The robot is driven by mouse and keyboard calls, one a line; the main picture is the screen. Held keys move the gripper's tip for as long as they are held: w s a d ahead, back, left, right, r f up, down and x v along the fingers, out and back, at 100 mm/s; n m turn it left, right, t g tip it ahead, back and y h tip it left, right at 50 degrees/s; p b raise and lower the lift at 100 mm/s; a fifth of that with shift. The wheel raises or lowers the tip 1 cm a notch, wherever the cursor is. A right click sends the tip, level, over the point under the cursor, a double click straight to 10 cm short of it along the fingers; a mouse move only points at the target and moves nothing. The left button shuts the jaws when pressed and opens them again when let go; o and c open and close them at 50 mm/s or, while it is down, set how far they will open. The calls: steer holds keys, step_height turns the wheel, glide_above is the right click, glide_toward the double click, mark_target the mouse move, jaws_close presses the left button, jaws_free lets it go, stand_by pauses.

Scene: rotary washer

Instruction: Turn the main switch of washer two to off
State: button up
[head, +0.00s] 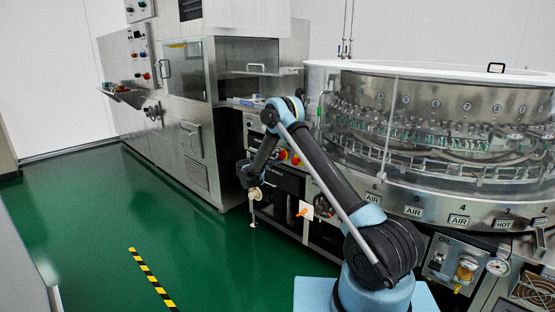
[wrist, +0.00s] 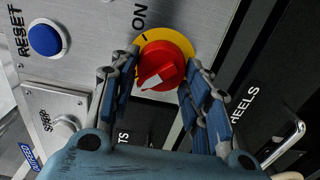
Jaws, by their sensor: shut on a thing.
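The main switch (wrist: 163,62) is a red rotary knob on a yellow round plate, on a grey metal panel in the wrist view. The word ON is printed beside the plate at the top. A white mark on the knob lies towards its lower left. My gripper (wrist: 162,66) has its blue-grey fingers on both sides of the red knob, shut on it. In the head view my arm's end (head: 250,174) is at the washer's front panel; the fingers and the gripped switch cannot be made out there.
A blue RESET button (wrist: 45,40) and a grey knob (wrist: 67,124) sit left of the switch. A metal handle (wrist: 284,143) is at right. In the head view, the round glass-walled washer (head: 440,120) stands at right, steel cabinets (head: 190,150) at left; the green floor (head: 90,215) is clear.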

steer(key=shift+f, duration=0.1)
steer(key=o, duration=1)
steer(key=v, duration=1.2)
